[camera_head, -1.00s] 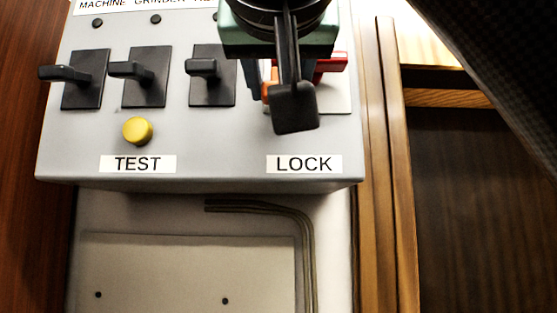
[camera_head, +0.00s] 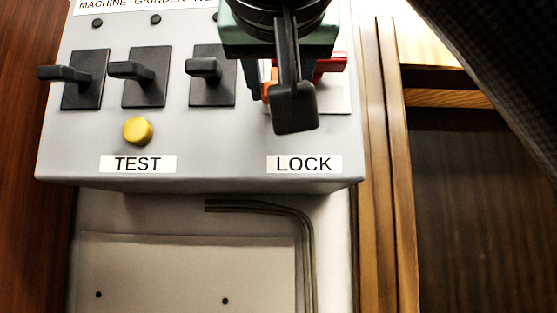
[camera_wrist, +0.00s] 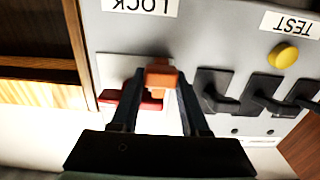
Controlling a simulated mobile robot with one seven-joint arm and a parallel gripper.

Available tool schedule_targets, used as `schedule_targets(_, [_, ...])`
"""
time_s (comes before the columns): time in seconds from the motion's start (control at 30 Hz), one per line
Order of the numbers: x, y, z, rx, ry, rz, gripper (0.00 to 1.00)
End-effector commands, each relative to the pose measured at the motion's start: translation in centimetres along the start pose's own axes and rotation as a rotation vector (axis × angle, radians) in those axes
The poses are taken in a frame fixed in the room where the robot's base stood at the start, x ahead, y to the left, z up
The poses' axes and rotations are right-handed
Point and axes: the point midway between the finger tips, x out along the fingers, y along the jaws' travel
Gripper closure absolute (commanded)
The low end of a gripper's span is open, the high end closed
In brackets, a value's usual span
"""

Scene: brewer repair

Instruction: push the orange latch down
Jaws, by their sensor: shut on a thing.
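A red piece (camera_wrist: 150,103) lies beside the latch, partly behind a finger. In the head view my gripper hides most of the latch; a small orange-red edge (camera_head: 268,92) and the red piece (camera_head: 331,65) show past it.
Three black switches, one of them nearest the latch (camera_head: 210,75), stand left of my gripper in the head view. A yellow button (camera_head: 137,131) sits above the TEST label (camera_head: 138,164). A bent metal rod (camera_head: 307,240) lies below the panel. Wooden edging (camera_head: 385,180) runs along the right.

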Motion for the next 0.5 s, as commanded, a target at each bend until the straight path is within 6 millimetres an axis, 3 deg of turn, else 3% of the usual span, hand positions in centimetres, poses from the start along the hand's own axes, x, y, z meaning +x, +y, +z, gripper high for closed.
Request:
schedule_targets(0.23, [0.0,0.0,0.8,0.001,0.001,-0.001,1.00])
schedule_targets(0.5, [0.1,0.0,4.4,0.002,-0.004,-0.001,1.00])
